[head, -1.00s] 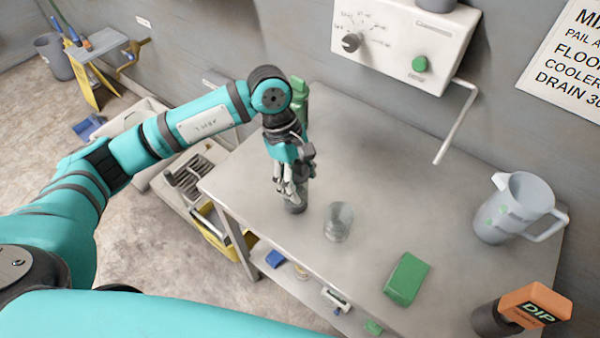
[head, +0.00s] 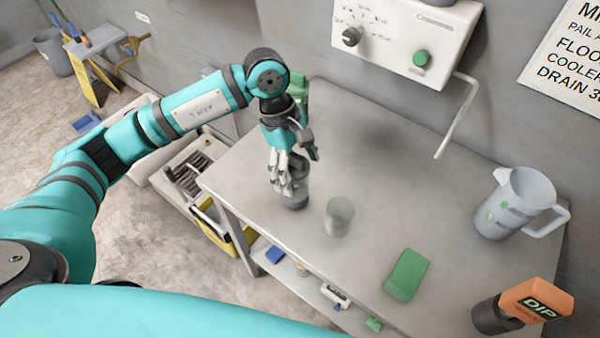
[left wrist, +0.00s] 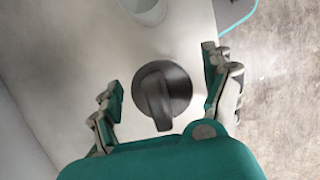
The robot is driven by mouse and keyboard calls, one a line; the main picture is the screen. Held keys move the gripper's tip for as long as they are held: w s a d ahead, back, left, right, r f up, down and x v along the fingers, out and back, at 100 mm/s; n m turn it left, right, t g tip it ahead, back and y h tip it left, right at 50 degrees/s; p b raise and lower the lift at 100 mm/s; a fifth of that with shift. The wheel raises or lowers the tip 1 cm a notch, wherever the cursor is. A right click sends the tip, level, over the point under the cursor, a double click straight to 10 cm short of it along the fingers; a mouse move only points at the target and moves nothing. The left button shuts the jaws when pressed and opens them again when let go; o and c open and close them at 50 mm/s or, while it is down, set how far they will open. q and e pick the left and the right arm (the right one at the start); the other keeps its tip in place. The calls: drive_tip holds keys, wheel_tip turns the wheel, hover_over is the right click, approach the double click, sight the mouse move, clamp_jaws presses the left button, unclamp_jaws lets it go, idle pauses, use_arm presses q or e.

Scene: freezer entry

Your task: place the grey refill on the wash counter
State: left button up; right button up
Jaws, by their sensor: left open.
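The grey refill (head: 296,202) is a dark grey, short round piece standing on the steel wash counter (head: 365,150), near its left end. My left gripper (head: 289,175) is right above and around it, with the fingers partly hiding it in the head view. In the left wrist view the refill (left wrist: 163,92) shows from above as a dark disc with a raised bar. It lies between the spread fingers of the left gripper (left wrist: 163,75), with a gap on each side. My right gripper is out of view.
A translucent cup (head: 339,217) stands close to the right of the refill. A green block (head: 407,274), a grey jug (head: 513,205) and an orange-topped DIP dispenser (head: 535,303) are farther right. A green bottle (head: 301,100) stands behind my arm. A white pipe (head: 457,118) hangs over the back.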

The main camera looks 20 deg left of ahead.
use_arm(q)
drive_tip(key=b+v, duration=0.2)
drive_tip(key=v, duration=0.7)
drive_tip(key=shift+a+r, duration=0.1)
drive_tip(key=shift+r, duration=0.1)
drive_tip(key=shift+a+r, duration=0.15)
drive_tip(key=shift+r, duration=0.3)
